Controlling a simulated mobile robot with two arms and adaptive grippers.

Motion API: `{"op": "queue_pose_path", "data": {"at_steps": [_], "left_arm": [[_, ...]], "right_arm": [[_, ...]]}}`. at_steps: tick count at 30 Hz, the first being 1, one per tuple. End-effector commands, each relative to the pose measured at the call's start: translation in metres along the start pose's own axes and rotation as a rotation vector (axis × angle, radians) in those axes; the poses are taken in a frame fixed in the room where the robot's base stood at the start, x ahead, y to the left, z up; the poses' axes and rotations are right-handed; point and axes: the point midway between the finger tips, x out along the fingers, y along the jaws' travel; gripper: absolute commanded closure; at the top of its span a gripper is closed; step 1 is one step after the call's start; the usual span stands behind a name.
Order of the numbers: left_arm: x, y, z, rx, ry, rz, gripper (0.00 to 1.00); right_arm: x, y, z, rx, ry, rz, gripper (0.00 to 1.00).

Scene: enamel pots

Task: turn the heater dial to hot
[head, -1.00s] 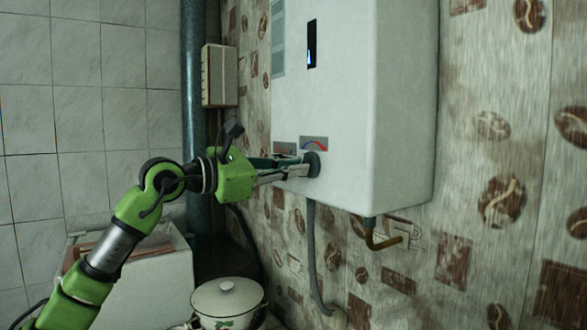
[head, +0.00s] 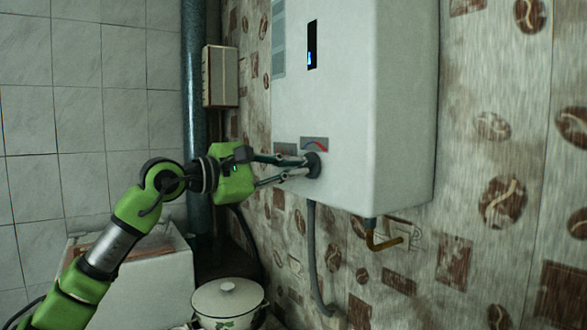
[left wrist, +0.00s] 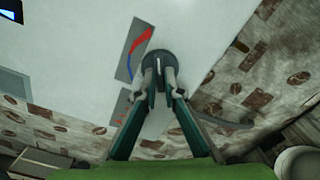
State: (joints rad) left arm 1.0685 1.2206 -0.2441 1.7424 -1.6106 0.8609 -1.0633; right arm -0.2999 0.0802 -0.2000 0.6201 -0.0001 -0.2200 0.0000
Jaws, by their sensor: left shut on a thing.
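The white water heater (head: 355,110) hangs on the tiled wall. Its dark round dial (head: 314,165) sits low on the front, just below a label (head: 315,143) with a red and blue arc. The dial also shows in the left wrist view (left wrist: 158,61), beside the arc label (left wrist: 136,50). My left gripper (head: 303,167) reaches in from the left, and its fingertips are shut on the dial. In the left wrist view both fingers (left wrist: 159,82) meet at the dial and cover part of it. My right gripper is not in view.
A dark window (head: 312,44) with a small blue flame shape is higher on the heater. A grey hose (head: 311,250) and a brass pipe (head: 384,240) come from below it. A white lidded pot (head: 228,302) stands lower down.

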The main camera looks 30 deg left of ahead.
Motion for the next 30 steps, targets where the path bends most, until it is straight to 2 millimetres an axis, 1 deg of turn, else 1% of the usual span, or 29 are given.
{"op": "queue_pose_path", "data": {"at_steps": [13,14,15,26,30], "left_arm": [[0.0001,-0.0004,-0.0003,0.012,0.001,-0.001,1.0],[0.0001,-0.0004,-0.0003,0.012,0.001,-0.001,0.84],[0.0001,-0.0004,-0.0003,0.012,0.001,-0.001,0.75],[-0.0007,-0.0003,-0.0005,0.01,0.001,0.0,0.75],[-0.0084,-0.0001,-0.002,0.009,0.003,0.001,0.75]], "right_arm": [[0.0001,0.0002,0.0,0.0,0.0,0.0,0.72],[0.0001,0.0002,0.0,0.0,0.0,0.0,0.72],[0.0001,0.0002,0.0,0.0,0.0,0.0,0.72],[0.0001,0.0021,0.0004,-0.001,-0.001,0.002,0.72],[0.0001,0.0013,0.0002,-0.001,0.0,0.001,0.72]]}}
